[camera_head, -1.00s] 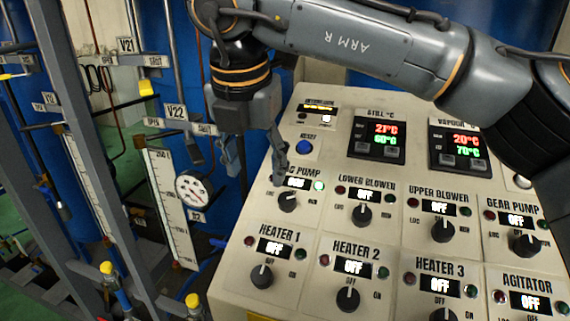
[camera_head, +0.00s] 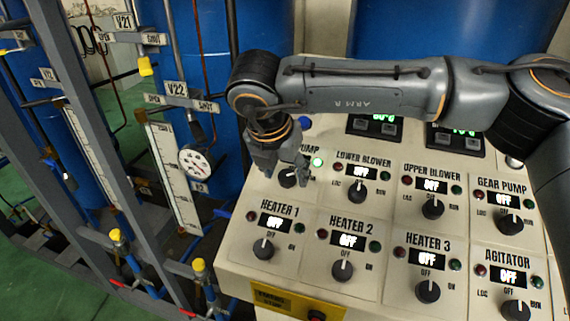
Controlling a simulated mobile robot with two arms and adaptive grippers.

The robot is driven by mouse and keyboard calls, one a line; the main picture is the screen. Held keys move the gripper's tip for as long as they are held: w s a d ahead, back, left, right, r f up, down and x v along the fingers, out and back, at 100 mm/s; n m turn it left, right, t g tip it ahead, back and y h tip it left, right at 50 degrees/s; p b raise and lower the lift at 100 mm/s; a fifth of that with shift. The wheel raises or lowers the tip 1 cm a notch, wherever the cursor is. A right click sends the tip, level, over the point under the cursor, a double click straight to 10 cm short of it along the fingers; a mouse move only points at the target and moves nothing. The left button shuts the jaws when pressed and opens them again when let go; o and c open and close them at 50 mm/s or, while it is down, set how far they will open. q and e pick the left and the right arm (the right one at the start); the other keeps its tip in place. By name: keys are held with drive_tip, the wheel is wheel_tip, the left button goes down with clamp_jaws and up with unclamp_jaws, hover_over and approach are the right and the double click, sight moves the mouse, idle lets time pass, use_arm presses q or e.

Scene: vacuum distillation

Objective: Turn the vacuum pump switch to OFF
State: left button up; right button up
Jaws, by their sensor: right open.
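The vacuum pump switch, a dark round knob (camera_head: 287,179), is at the upper left of the sloping control panel. Its label is partly hidden, with only "PUMP" readable. Its display is hidden behind my right gripper. The green lamp (camera_head: 317,162) beside it is lit. My right gripper (camera_head: 285,182) is open and points down over this knob, one finger on each side of it. I cannot tell whether the fingers touch it. My left gripper is not in view.
The panel (camera_head: 232,246) carries several similar knobs close by: the lower blower knob (camera_head: 357,192) to the right and the heater 1 knob (camera_head: 263,249) below. A pipe frame with gauges and a round dial (camera_head: 194,162) stands left of the panel.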

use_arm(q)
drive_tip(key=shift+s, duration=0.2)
use_arm(e)
drive_tip(key=shift+w+f, duration=0.1)
drive_tip(key=shift+f, duration=0.2)
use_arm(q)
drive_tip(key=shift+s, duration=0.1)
